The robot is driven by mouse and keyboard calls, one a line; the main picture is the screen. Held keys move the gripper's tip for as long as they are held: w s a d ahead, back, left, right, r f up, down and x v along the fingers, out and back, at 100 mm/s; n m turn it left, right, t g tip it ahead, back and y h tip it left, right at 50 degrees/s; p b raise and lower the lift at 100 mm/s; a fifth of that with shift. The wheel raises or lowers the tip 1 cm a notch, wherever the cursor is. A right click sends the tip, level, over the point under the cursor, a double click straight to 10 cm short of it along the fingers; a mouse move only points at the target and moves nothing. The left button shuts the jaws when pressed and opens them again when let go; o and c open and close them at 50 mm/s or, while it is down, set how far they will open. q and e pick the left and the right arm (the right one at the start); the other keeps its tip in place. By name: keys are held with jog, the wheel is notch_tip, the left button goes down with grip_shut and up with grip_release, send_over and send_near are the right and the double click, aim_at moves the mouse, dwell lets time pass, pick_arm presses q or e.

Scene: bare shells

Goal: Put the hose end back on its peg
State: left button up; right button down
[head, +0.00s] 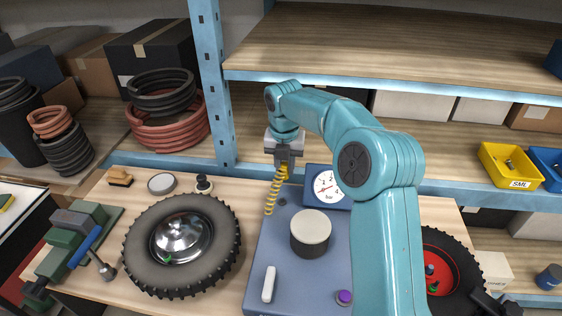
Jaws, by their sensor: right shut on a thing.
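My right gripper (284,160) points down at the back of the bench and is shut on the end of a yellow coiled hose (275,190). The coil hangs below the jaws, beside the gauge box. The hose end itself is mostly hidden by the jaws. A blue box with a white dial gauge (326,185) marked "bar" stands just right of the hose, partly behind my arm. I cannot make out the peg; my arm covers part of that area. My left gripper is not in view.
A tyre with a silver hub (182,240) lies left of the blue-grey panel (270,240). A cream-topped cylinder (311,230) stands on the panel. A red-hubbed wheel (440,275) lies at right. A blue shelf post (212,85) and shelf (400,45) stand behind.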

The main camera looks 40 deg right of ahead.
aim_at(284, 174)
jog(key=f+b, duration=0.2)
jog(key=f, duration=0.1)
jog(key=f+b, duration=0.1)
jog(key=shift+s+a+f+b, duration=0.15)
jog(key=shift+a+f+b, duration=0.1)
jog(key=shift+b, duration=0.15)
jog(key=shift+d+f+b, duration=0.1)
jog(key=shift+f+b, duration=0.2)
jog(key=shift+b, duration=0.05)
jog(key=shift+w+f, duration=0.25)
jog(key=shift+w, duration=0.05)
jog(key=shift+w+a, duration=0.25)
jog(key=shift+a, duration=0.1)
jog(key=shift+s+d+r, duration=0.15)
jog(key=shift+s+d, duration=0.1)
jog(key=shift+s, duration=0.15)
jog(key=shift+w+a, duration=0.2)
jog(key=shift+w, duration=0.2)
jog(key=shift+s+d+f, duration=0.2)
jog(key=shift+s+d, duration=0.05)
jog(key=shift+s, duration=0.15)
jog(key=shift+w+a+f, duration=0.1)
jog(key=shift+w+a, duration=0.05)
jog(key=shift+w, duration=0.15)
jog(key=shift+s, duration=0.3)
jog(key=shift+w, duration=0.2)
